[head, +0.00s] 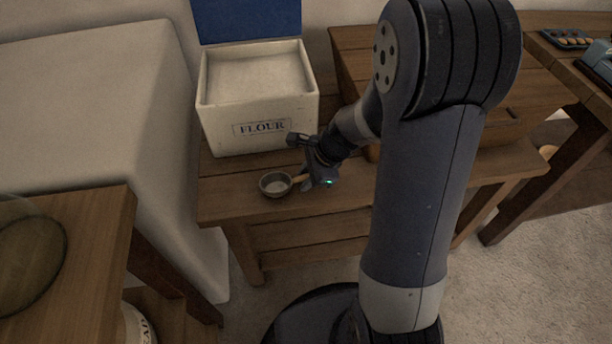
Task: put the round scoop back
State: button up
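The round scoop (275,184) is a small grey metal cup with a short light wooden handle (300,178). It is over the wooden bench in front of the flour bin, bowl upward and roughly level; I cannot tell whether it rests on the bench or hangs just above it. My gripper (306,181) is at the handle's right end, and its fingers partly hide that end. The view is too small to show whether they are closed on it. The flour bin (262,130) is white, labelled FLOUR, with its blue lid (247,20) raised and pale flour (258,75) inside.
The bench (225,200) has clear wood in front of the bin. A wooden drawer unit (350,60) stands right of the bin, partly behind my arm. A table (90,240) with a glass bowl (28,255) is at lower left. A tray of round items (570,39) is at far right.

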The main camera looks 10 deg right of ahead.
jog(key=shift+o, duration=1.3)
jog(key=shift+r, duration=0.1)
jog(key=shift+d+r, duration=0.1)
jog(key=shift+r, duration=0.2)
jog(key=p+v, duration=0.4)
jog(key=v, duration=0.7)
jog(key=shift+d+r, duration=0.15)
jog(key=shift+r, duration=0.05)
jog(key=shift+s, duration=0.1)
